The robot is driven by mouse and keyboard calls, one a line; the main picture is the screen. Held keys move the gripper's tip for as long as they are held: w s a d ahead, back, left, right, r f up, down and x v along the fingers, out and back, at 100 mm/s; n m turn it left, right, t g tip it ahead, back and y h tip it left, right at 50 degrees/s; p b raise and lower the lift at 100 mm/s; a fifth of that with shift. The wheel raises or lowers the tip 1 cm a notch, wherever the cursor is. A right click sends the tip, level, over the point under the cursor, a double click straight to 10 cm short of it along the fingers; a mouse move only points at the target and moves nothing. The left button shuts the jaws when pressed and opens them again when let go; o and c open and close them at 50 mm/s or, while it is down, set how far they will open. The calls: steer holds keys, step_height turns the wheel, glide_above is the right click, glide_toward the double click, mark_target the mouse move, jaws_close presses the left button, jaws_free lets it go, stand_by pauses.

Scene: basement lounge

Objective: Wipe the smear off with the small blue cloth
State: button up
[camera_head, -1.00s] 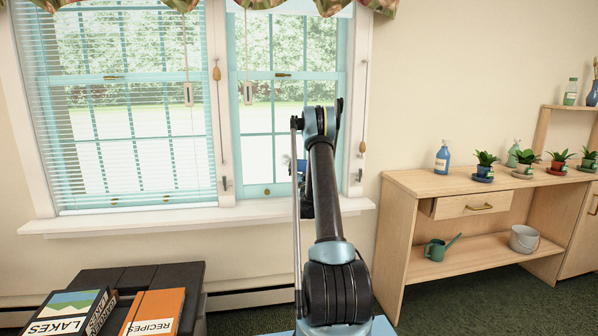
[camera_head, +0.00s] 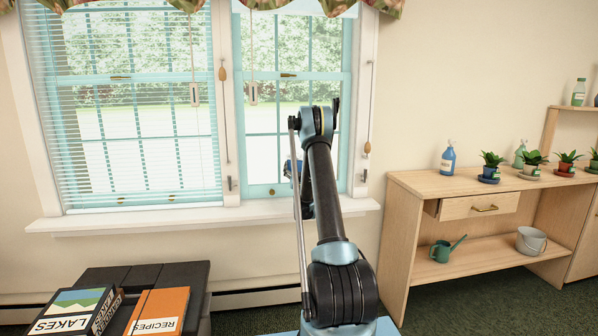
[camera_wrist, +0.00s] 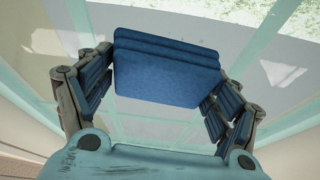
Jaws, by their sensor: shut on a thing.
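My gripper (camera_wrist: 165,85) is shut on the small blue cloth (camera_wrist: 168,72), a folded, layered pad held across between the two fingers in the wrist view. Behind it are the glass and pale teal bars of the window (camera_head: 270,100). In the head view my arm mostly hides the gripper in front of the right-hand sash, with a bit of blue showing. Whitish patches show on the right (camera_wrist: 282,72) and left (camera_wrist: 45,42) in the wrist view; I cannot tell whether either is the smear or a reflection. I cannot tell whether the cloth touches the glass.
A white sill (camera_head: 200,215) juts out below the window. Blind cords hang beside and before the panes. A dark bench (camera_head: 150,275) with books stands at the lower left. A wooden shelf unit (camera_head: 410,185) with a blue bottle (camera_head: 448,158) and potted plants stands right.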

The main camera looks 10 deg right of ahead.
mark_target(293, 163)
steer(key=shift+a+r, duration=0.45)
steer(key=shift+a, duration=0.5)
steer(key=shift+a+r, duration=0.45)
steer(key=shift+a, duration=0.55)
steer(key=shift+a+r, duration=0.45)
steer(key=shift+a, duration=0.5)
steer(key=shift+w+d, duration=0.1)
steer(key=shift+d, duration=1.25)
steer(key=shift+w+d, duration=0.1)
steer(key=shift+d, duration=0.55)
steer(key=shift+c, duration=1)
steer(key=shift+s+d, duration=0.2)
steer(key=shift+d, duration=3.3)
steer(key=shift+w+a, duration=0.1)
steer(key=shift+w, duration=0.05)
steer(key=shift+w+a, duration=0.15)
steer(key=shift+a, duration=1.75)
steer(key=shift+s+a, duration=0.15)
steer(key=shift+a, duration=1.65)
steer(key=shift+s+a, duration=0.1)
steer(key=shift+a, duration=1.65)
